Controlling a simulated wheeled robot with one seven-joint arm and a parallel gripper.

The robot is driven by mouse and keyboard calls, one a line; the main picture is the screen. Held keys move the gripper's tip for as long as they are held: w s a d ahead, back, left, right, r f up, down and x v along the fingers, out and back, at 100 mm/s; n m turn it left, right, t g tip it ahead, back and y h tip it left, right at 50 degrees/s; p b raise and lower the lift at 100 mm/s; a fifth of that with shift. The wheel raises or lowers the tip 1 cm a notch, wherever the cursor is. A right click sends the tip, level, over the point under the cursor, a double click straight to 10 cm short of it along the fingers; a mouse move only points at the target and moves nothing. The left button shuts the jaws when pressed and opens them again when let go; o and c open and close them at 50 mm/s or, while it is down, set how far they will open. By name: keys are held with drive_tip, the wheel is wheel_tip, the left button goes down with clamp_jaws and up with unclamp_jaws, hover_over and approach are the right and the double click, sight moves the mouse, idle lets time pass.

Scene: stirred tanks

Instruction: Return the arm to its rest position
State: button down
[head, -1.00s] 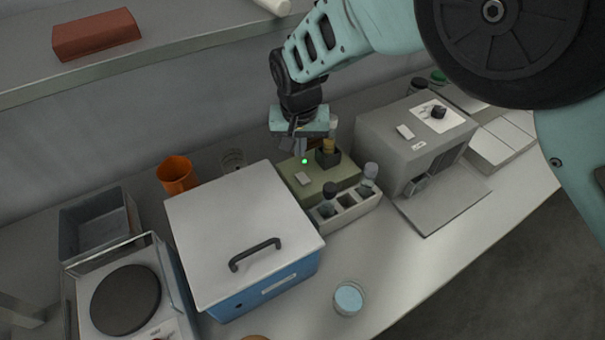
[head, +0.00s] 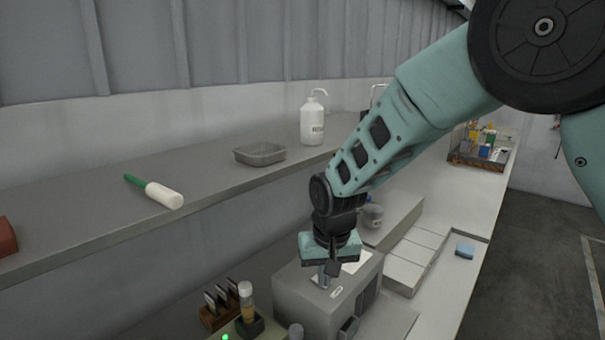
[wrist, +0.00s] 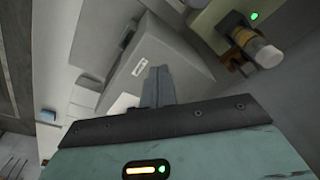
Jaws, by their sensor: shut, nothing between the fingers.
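My gripper (head: 325,277) hangs from my teal arm, pointing down in front of and over the grey box-shaped instrument (head: 310,295) in the head view. Its fingers are together with nothing between them. In the wrist view the closed fingers (wrist: 158,85) show against the same grey instrument (wrist: 130,62). A vial with an orange-brown body and pale cap (head: 246,300) stands in a dark holder to the left of the gripper, apart from it. It also shows in the wrist view (wrist: 262,50).
A shelf (head: 90,215) behind bears a white wash bottle (head: 313,120), a grey tray (head: 259,153) and a green-handled white tool (head: 160,193). A small rack (head: 218,305) stands left of the vial. White blocks (head: 412,258) and a blue piece (head: 465,250) lie right.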

drive_tip(key=s+d+r+m, duration=0.1)
drive_tip(key=s+d+r, duration=0.1)
drive_tip(key=d, duration=0.6)
drive_tip(key=s+d+r, duration=0.2)
drive_tip(key=s+d, duration=0.1)
drive_tip(key=d, duration=0.6)
drive_tip(key=s+d+r+m+t, duration=0.1)
drive_tip(key=s+d, duration=1)
drive_tip(key=d, duration=0.1)
drive_tip(key=s+a+n+g+b, duration=0.1)
drive_tip(key=s+a+n, duration=0.3)
drive_tip(key=a, duration=0.5)
drive_tip(key=s+a+n+g+b, duration=0.1)
drive_tip(key=s+a+n, duration=0.2)
drive_tip(key=s+a, duration=0.6)
drive_tip(key=shift+a+n+g, duration=0.3)
drive_tip(key=shift+a+n, duration=0.1)
drive_tip(key=shift+a, duration=0.15)
